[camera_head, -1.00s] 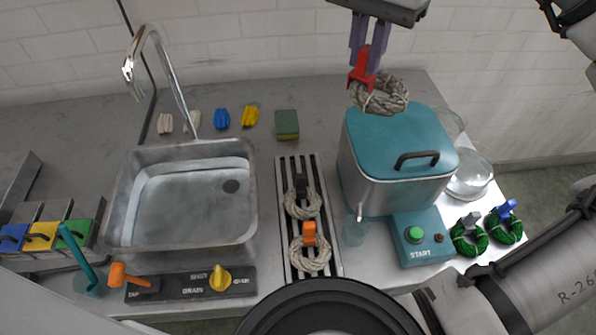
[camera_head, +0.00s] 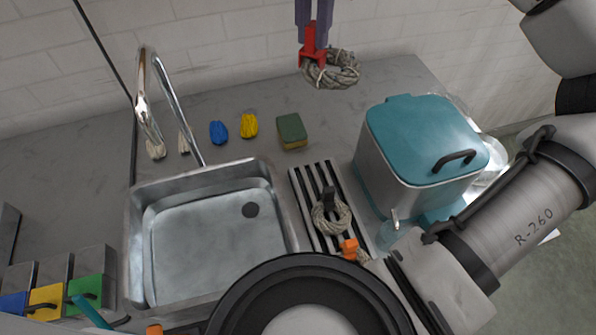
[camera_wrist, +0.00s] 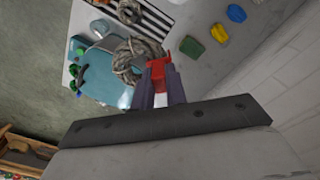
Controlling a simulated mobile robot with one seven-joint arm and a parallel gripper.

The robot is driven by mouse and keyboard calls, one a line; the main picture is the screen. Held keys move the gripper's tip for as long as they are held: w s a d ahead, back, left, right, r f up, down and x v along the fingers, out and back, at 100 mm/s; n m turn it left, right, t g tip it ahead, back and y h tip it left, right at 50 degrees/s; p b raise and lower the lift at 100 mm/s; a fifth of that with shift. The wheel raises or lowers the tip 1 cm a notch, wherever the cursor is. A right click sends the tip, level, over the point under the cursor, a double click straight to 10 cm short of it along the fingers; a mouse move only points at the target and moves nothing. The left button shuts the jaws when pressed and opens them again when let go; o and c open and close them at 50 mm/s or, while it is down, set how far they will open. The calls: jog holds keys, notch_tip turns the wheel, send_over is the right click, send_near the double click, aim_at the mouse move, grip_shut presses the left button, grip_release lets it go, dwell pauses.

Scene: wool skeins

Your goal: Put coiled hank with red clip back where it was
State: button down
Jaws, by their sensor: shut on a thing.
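My gripper (camera_head: 312,38) is shut on the red clip (camera_head: 312,58) of a grey-beige coiled hank (camera_head: 335,70). It holds the hank in the air over the back of the counter. In the wrist view the red clip (camera_wrist: 158,72) sits between the fingertips and the hank (camera_wrist: 135,60) hangs beyond it. A coiled hank with a black clip (camera_head: 331,215) lies on the black-and-white slatted rack (camera_head: 305,180). A hank with an orange clip (camera_head: 350,250) lies nearer the front of the rack, partly hidden by my arm.
A steel pot with a teal lid (camera_head: 425,140) stands right of the rack. A sink (camera_head: 210,235) with a tall tap (camera_head: 150,110) is at left. A green sponge (camera_head: 291,130), a yellow skein (camera_head: 249,125) and a blue skein (camera_head: 218,132) lie behind the sink. The rack's far end is bare.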

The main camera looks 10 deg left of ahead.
aim_at(305, 53)
jog(key=f+b, duration=0.1)
jog(key=a+f+b, duration=0.1)
jog(key=f+b, duration=0.1)
jog(key=shift+w+f, duration=0.15)
jog(key=shift+f, duration=0.1)
jog(key=f+b, duration=0.2)
jog(key=f, duration=0.6)
jog(key=f+b, duration=0.2)
jog(key=f, duration=0.7)
jog(key=f+b, duration=0.2)
jog(key=f, duration=0.7)
jog(key=shift+d+f, duration=0.25)
jog(key=shift+d, duration=0.1)
jog(key=shift+f, duration=0.2)
jog(key=c, duration=1.4)
grip_release()
jog(key=shift+c, duration=0.2)
